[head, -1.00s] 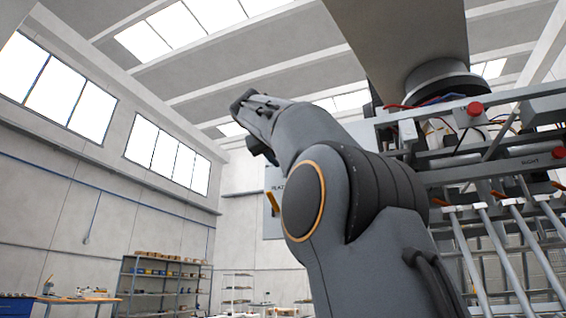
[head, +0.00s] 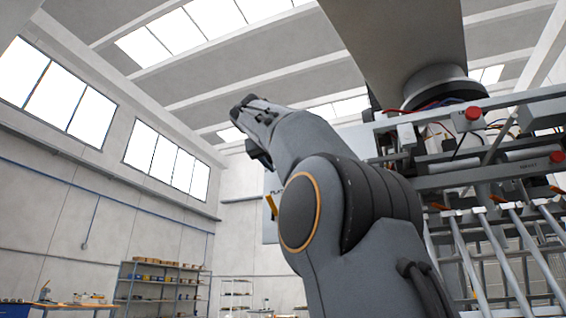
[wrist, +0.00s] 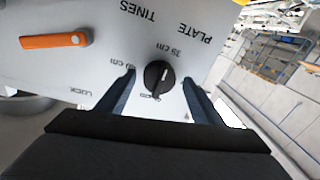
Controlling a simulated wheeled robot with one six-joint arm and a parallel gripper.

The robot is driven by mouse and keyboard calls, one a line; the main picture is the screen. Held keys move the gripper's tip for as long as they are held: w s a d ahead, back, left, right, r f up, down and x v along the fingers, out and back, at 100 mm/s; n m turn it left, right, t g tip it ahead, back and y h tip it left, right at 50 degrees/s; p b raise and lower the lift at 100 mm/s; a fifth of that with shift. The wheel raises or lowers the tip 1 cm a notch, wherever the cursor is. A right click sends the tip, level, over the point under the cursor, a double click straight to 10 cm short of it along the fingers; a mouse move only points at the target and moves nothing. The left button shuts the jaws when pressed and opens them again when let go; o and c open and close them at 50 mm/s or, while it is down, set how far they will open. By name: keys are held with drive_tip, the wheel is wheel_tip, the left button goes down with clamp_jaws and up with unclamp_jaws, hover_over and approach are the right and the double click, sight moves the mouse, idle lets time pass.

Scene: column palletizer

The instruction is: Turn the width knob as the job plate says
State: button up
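The round black knob (wrist: 159,78) is in the middle of the wrist view, on a light grey panel (wrist: 100,62) whose lettering appears upside down. A white mark on the knob points up and slightly right, toward the "39 cm" label. Another "cm" label to its left is partly covered by a finger. My gripper (wrist: 158,92) is open, with one dark finger on each side of the knob and gaps between. The words PLATE and TINES stand above the knob. In the head view, my arm hides most of the panel (head: 270,222) and the knob.
An orange lever (wrist: 56,41) sticks out of the panel, left of the knob; it also shows in the head view (head: 271,206). A frame with long metal rods (head: 470,250) and red buttons (head: 473,113) stands at the right. Shelves (head: 160,285) are far back left.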

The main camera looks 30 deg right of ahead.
drive_tip(key=b+v, duration=0.1)
drive_tip(key=v, duration=0.6)
drive_tip(key=shift+s+a, duration=0.25)
drive_tip(key=shift+a, duration=0.05)
drive_tip(key=shift+d, duration=0.1)
idle(0.4)
